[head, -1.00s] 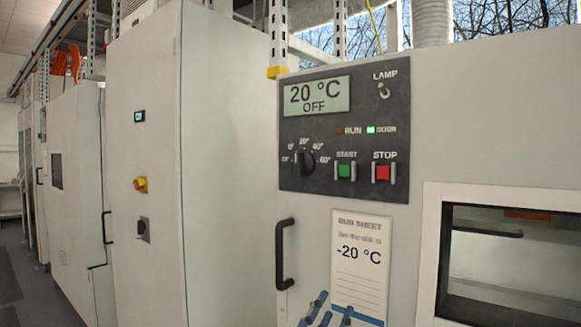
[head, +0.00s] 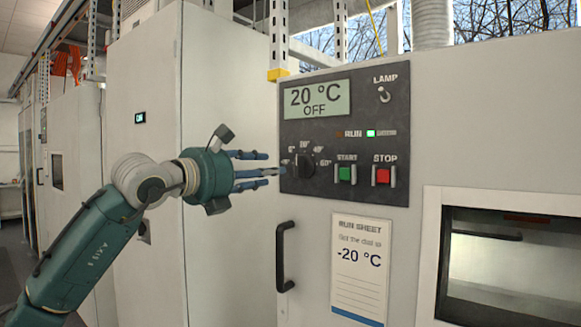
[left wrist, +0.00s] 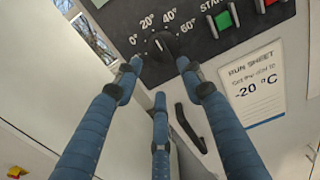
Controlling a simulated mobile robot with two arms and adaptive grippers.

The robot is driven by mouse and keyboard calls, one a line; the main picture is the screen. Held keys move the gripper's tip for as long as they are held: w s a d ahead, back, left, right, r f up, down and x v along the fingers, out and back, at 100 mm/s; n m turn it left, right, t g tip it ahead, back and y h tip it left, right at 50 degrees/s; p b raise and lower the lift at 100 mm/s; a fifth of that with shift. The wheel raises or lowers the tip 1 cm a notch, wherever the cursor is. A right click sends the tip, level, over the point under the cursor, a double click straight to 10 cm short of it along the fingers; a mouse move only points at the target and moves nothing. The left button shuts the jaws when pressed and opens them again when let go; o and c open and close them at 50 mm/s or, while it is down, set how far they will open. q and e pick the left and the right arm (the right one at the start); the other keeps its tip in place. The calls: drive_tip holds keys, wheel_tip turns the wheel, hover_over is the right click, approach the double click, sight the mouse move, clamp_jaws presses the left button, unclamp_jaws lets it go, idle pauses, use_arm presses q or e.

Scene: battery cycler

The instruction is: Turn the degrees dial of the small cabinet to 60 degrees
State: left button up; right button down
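The degrees dial (head: 305,165) is a black knob on the dark control panel, with marks around it up to 60°. It also shows in the left wrist view (left wrist: 161,46), beyond my fingertips. Its exact pointer setting is hard to read. My left gripper (head: 268,170) is just left of the dial, with its blue fingers pointing toward the panel. In the left wrist view, my left gripper (left wrist: 159,72) has its fingers spread and nothing between them. I cannot see a finger touching the dial. My right gripper is not in view.
The display (head: 316,98) reads 20 °C OFF. A green START button (head: 345,174) and red STOP button (head: 382,176) sit right of the dial. A lamp switch (head: 384,94) is above. The run sheet (head: 358,290) reads -20 °C. A black door handle (head: 281,257) projects below.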

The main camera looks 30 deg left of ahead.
sight(300, 167)
use_arm(q)
drive_tip(key=w+p, duration=0.1)
drive_tip(key=w, duration=0.2)
drive_tip(key=w+p, duration=0.1)
drive_tip(key=w, duration=0.2)
drive_tip(key=w+d+p, duration=0.1)
drive_tip(key=w+p, duration=0.1)
drive_tip(key=w, duration=0.1)
drive_tip(key=shift+w+f, duration=0.1)
drive_tip(key=shift+w, duration=0.15)
drive_tip(key=shift+c, duration=0.5)
clamp_jaws()
